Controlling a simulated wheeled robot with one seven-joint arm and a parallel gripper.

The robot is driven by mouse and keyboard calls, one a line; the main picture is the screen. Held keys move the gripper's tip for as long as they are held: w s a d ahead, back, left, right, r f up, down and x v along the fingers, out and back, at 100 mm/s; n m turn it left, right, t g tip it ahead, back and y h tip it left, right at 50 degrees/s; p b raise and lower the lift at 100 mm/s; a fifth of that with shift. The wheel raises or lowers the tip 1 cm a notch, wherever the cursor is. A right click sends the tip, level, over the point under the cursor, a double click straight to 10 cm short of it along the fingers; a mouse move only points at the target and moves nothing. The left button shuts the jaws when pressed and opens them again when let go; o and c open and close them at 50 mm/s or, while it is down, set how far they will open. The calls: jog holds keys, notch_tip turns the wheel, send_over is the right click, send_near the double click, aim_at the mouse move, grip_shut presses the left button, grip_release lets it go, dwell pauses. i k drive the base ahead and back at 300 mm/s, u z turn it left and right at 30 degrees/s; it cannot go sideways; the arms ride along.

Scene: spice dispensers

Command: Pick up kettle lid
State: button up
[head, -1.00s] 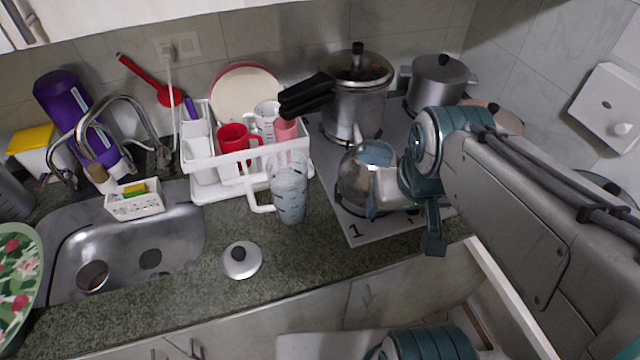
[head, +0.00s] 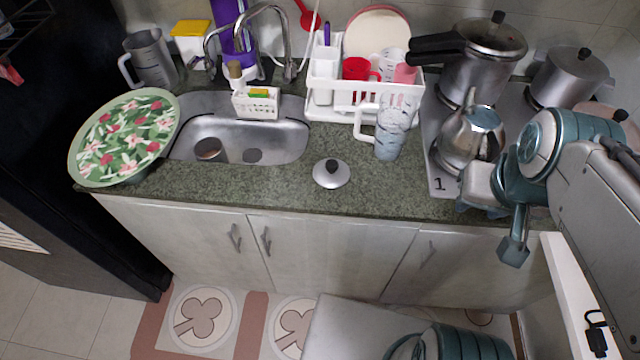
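The kettle lid (head: 331,173) is a small silver disc with a black knob. It lies flat on the green countertop, in front of the dish rack and right of the sink. The shiny metal kettle (head: 468,137) stands on the stove at the right. My gripper (head: 494,226) is in front of the kettle at the counter's front edge, well to the right of the lid and apart from it. Its fingers look spread, with nothing seen between them, though part of it is hidden behind its own body.
A measuring jug (head: 391,135) stands near the lid, before the white dish rack (head: 350,111). The sink (head: 290,137) and a floral tray (head: 125,137) are to the left. A pressure cooker (head: 485,65) is behind the kettle. The counter around the lid is clear.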

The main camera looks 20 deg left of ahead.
aim_at(329, 173)
jog(key=k, duration=0.45)
jog(key=u, duration=0.8)
jog(key=i, duration=0.5)
jog(key=z, duration=2.15)
jog(key=k, duration=1.15)
jog(key=u, duration=1.65)
jog(key=i, duration=0.95)
jog(key=z, duration=0.05)
